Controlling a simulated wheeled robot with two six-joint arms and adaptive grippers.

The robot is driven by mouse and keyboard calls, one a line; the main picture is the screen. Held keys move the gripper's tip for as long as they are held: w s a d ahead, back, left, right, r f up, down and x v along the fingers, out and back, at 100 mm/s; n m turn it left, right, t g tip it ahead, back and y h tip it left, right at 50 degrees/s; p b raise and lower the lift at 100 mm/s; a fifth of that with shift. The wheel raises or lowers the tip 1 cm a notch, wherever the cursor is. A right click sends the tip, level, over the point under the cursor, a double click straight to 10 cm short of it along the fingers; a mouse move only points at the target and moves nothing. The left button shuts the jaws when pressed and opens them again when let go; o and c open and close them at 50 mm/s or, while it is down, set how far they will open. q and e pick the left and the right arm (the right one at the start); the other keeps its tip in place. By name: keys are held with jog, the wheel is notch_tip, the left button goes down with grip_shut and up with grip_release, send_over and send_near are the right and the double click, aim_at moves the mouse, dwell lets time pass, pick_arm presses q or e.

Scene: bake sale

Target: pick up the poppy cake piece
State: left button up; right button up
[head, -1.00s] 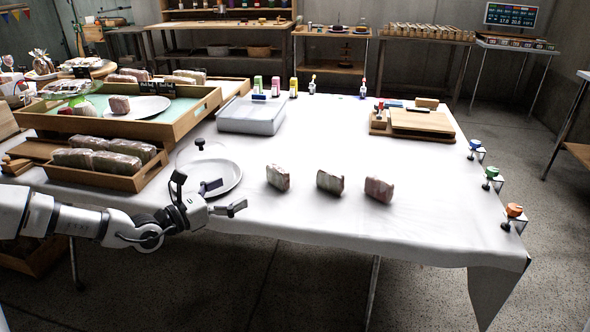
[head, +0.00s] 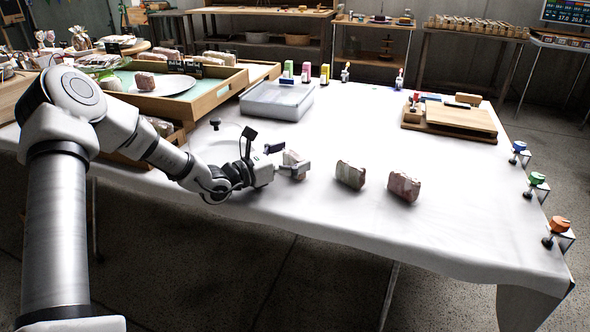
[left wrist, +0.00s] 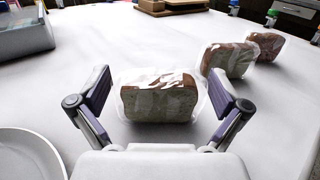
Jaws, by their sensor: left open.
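Three wrapped cake pieces stand in a row on the white-covered table; I cannot read which is poppy. The nearest piece (left wrist: 158,100), brown on top and pale below in clear wrap, is centred in the left wrist view; it also shows partly hidden in the head view (head: 293,158). My left gripper (head: 288,158) is open, its fingers on either side of this piece, with gaps visible in the wrist view. The middle piece (head: 350,175) and the far right piece (head: 403,186) stand apart to its right. My right gripper is not in view.
A white plate (left wrist: 25,155) lies at lower left in the wrist view. A wooden board (head: 450,120) lies at back right. The middle of the table is clear.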

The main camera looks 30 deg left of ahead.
pick_arm(q)
jog(key=shift+w+d, duration=0.1)
jog(key=shift+w, duration=0.15)
jog(key=c, duration=0.6)
jog(key=shift+r, duration=0.15)
